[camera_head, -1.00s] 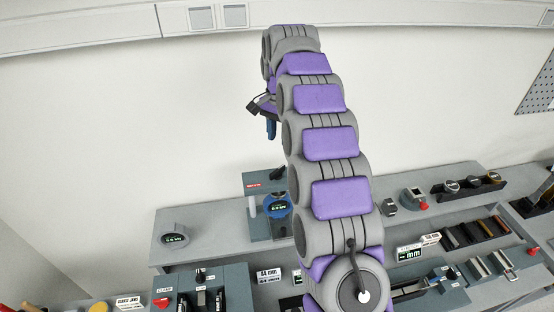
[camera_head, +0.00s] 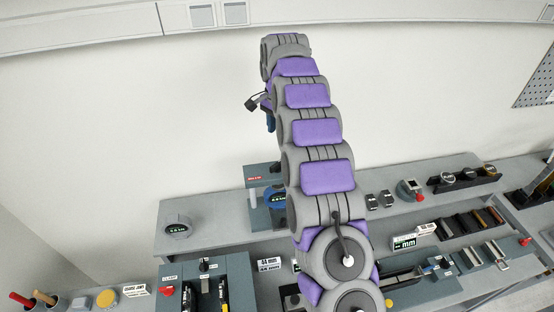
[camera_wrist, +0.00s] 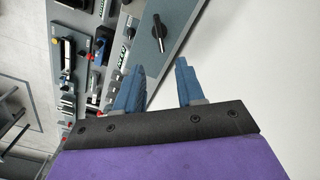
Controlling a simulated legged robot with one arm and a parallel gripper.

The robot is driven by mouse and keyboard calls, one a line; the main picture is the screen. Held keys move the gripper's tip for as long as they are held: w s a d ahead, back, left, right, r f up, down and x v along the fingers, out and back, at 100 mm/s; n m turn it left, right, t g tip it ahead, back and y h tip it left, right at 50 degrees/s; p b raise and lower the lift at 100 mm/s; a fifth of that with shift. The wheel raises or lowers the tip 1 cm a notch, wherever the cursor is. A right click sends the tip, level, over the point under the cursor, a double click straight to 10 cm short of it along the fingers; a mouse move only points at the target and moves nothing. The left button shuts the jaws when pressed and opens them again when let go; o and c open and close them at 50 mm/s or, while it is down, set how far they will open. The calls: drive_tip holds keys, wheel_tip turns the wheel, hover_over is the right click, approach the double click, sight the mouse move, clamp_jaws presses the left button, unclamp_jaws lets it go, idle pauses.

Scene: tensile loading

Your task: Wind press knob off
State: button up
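A black knob (camera_wrist: 159,32) with a long narrow grip stands on a grey-blue plate (camera_wrist: 175,16) in the wrist view. It lies beyond my gripper's fingertips, roughly between them in the picture, and apart from them. My gripper (camera_wrist: 160,65) has two blue fingers spread apart with nothing between them. In the head view my gripper (camera_head: 270,122) is mostly hidden by my arm, above the bench. Below it is a grey-blue press-like unit (camera_head: 262,174) with a blue-ringed dial (camera_head: 276,198), partly covered by my arm. I cannot make out the knob in the head view.
A round gauge (camera_head: 176,226) sits on the left of the raised shelf (camera_head: 225,222). A red-knobbed device (camera_head: 411,189) and trays of parts (camera_head: 475,227) are to the right.

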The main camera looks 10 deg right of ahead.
sight(277, 162)
wheel_tip(277, 162, down, 14)
drive_tip(key=p, duration=0.2)
drive_tip(key=shift+p, duration=0.3)
drive_tip(key=shift+r, duration=0.1)
clamp_jaws()
idle(0.3)
